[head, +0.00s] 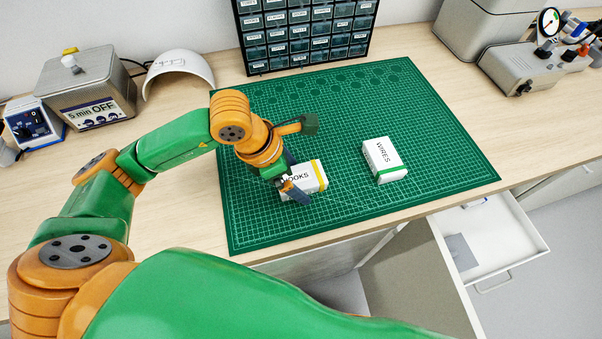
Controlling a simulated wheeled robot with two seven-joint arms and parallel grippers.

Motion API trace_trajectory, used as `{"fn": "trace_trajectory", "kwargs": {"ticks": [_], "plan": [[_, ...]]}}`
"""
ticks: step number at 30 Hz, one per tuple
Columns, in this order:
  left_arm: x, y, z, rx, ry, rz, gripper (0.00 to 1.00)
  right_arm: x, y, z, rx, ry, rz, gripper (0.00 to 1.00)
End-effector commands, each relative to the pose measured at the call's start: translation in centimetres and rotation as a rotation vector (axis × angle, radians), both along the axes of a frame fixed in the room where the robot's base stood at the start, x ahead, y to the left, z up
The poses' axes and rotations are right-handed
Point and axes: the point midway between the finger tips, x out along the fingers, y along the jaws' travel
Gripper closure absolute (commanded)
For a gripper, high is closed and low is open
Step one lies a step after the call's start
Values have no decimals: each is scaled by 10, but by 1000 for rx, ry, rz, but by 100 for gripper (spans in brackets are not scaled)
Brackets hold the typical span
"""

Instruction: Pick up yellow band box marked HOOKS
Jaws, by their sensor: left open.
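The white box with a yellow band (314,176) lies on the green cutting mat (420,140). Its label reads "OOKS", with the first letter hidden behind my gripper. My left gripper (296,188) is open at the left end of this box. Its fingers reach down over and beside that end and hide part of it. I cannot tell whether they touch the box. My right gripper is not in view.
A white box with a green band marked WIRES (383,160) stands right of the HOOKS box. A drawer cabinet (305,32) stands behind the mat. An open drawer (500,240) juts out at the front right. The mat's right part is clear.

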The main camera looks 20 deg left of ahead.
Motion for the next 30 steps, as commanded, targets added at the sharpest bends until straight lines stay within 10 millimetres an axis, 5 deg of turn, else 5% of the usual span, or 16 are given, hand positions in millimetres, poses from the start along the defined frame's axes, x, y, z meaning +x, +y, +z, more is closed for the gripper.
{"fn": "trace_trajectory", "kwargs": {"ticks": [6, 15, 24, 30], "plan": [[0, 0, -2, 0, 0, 0, 5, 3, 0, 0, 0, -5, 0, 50], [0, 0, -1, -1, -1, 0, 84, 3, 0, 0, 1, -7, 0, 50], [1, -1, 3, -2, -2, 0, 84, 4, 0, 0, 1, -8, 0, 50], [-2, -2, 35, -3, -8, -3, 84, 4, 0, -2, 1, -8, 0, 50]]}}
